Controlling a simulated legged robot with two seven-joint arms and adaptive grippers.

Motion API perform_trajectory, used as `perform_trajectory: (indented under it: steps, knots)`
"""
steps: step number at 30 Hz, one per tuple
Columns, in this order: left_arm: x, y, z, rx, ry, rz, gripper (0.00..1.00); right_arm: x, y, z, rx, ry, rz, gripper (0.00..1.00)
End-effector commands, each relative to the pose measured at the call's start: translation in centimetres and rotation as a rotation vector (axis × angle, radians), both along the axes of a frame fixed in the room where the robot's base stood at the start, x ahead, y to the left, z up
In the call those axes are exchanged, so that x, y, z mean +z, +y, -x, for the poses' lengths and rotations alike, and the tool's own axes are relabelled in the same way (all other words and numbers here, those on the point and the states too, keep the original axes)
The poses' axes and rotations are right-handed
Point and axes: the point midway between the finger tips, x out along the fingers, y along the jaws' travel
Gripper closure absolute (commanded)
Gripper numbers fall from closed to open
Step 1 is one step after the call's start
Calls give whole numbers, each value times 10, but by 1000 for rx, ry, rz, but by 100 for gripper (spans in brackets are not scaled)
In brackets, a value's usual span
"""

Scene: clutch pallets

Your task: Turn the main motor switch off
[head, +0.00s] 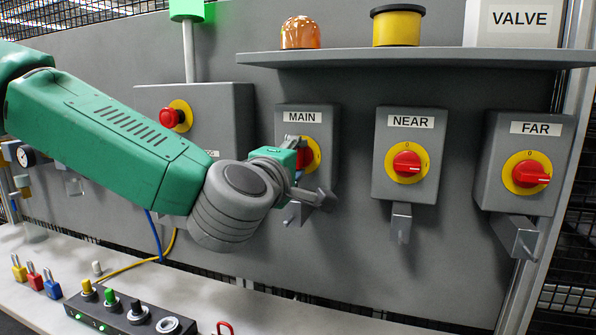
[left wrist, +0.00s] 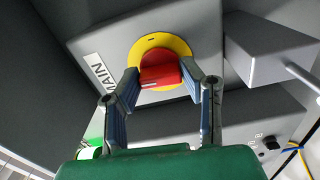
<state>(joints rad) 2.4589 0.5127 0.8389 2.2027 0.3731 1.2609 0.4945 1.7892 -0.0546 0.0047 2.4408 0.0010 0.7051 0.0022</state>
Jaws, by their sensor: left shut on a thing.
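The main motor switch (head: 313,154) is a red rotary knob on a yellow disc, on a grey box labelled MAIN (head: 302,117). In the head view my left gripper (head: 304,157) covers much of the knob. In the left wrist view the red knob (left wrist: 160,72) sits between the two fingers of my left gripper (left wrist: 162,86), which is shut on it. The yellow disc (left wrist: 152,45) shows around the knob. My right gripper is not in view.
Similar red knobs are on the NEAR box (head: 407,163) and FAR box (head: 530,173) to the right. A red push button (head: 172,117) is on a box to the left. A grey shelf (head: 420,56) overhangs the boxes. Padlocks (head: 35,276) stand on the bench below.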

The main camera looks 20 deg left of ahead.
Motion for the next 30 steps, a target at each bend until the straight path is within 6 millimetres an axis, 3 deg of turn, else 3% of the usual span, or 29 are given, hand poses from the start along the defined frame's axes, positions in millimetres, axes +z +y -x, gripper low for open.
perform_trajectory:
  steps: [22, 23, 24, 30]
  knots:
    - [-3, 1, -1, 3, 10, 91, 94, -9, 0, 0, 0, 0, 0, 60]
    - [-3, 1, -1, 3, 10, 91, 62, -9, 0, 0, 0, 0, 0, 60]
    - [-3, 1, -1, 3, 10, 91, 48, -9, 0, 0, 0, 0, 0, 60]
    - [-2, 1, 0, 2, 7, 90, 45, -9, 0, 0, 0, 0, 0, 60]
